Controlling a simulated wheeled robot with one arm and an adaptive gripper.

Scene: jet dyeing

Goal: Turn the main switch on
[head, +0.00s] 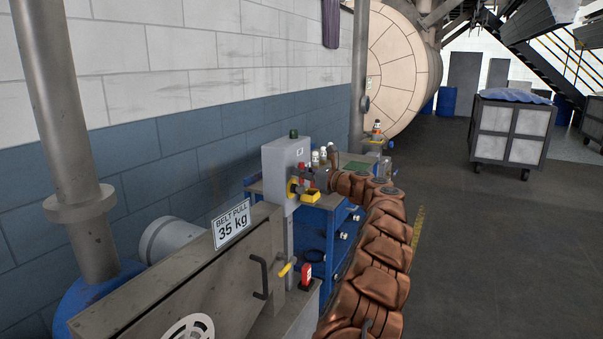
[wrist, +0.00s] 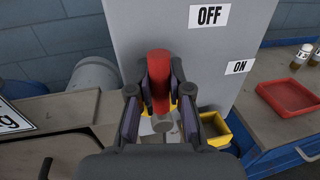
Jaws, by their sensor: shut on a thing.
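The main switch has a red handle (wrist: 158,72) on the front of a grey cabinet (wrist: 140,30). The handle stands roughly upright, with a bit of yellow showing behind it. An OFF label (wrist: 209,16) is at its upper right, and an ON label (wrist: 239,67) is lower and farther right. My gripper (wrist: 160,92) is shut on the red handle, one finger on each side. In the head view the grey cabinet (head: 283,160) stands past the belt machine, with my gripper (head: 308,180) at its front. The fingers partly hide the switch's base.
A yellow bin (wrist: 215,130) sits low beside the cabinet. A workbench (wrist: 262,120) to its right holds a red tray (wrist: 289,97) and small bottles (wrist: 302,56). The belt machine (head: 165,285) stands at the near left. Open floor (head: 480,240) lies to the right.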

